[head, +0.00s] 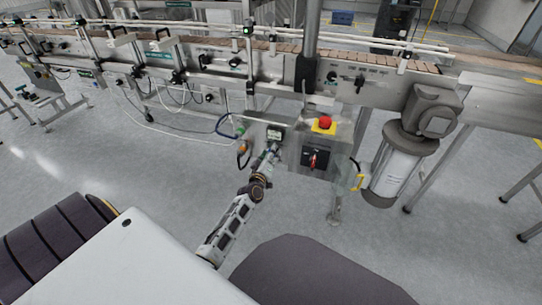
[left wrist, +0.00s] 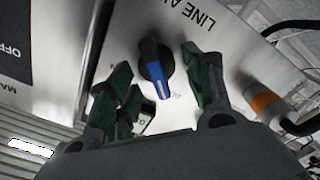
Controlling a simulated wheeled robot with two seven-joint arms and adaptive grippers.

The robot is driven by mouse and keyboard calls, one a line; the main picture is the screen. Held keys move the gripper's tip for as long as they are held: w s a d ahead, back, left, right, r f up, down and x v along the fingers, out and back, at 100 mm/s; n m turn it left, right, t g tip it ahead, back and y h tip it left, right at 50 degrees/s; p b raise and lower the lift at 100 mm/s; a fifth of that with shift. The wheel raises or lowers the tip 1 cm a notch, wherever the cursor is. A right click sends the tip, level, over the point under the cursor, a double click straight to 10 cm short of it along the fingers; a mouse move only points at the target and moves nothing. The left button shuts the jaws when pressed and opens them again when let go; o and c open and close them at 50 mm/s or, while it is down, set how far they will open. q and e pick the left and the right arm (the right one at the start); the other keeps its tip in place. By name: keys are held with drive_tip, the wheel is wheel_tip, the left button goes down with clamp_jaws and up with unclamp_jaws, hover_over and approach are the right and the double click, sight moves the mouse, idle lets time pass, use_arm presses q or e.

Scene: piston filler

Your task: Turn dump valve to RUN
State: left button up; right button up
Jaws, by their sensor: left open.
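A rotary knob (left wrist: 155,68), black with a blue face, sits on a light metal panel (left wrist: 225,40) in the left wrist view. Upside-down lettering beside it reads "LINE A" and is cut off by the frame edge. My left gripper (left wrist: 156,62) is open, with one green-padded finger on each side of the knob. I cannot tell whether either finger touches it. Any RUN mark is not readable. In the head view my left gripper (head: 273,149) is at the front of the small grey box under the conveyor, and the knob is not discernible. My right gripper is not in view.
A red emergency stop button (head: 325,122) and a black switch with a red handle (head: 315,158) are just right of my gripper. An orange-banded fitting with a black hose (left wrist: 268,101) is close right in the wrist view. A motor (head: 432,108) hangs farther right. The floor in front is clear.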

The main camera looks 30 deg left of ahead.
use_arm(q)
drive_tip(key=shift+w, duration=0.15)
drive_tip(key=c, duration=0.9)
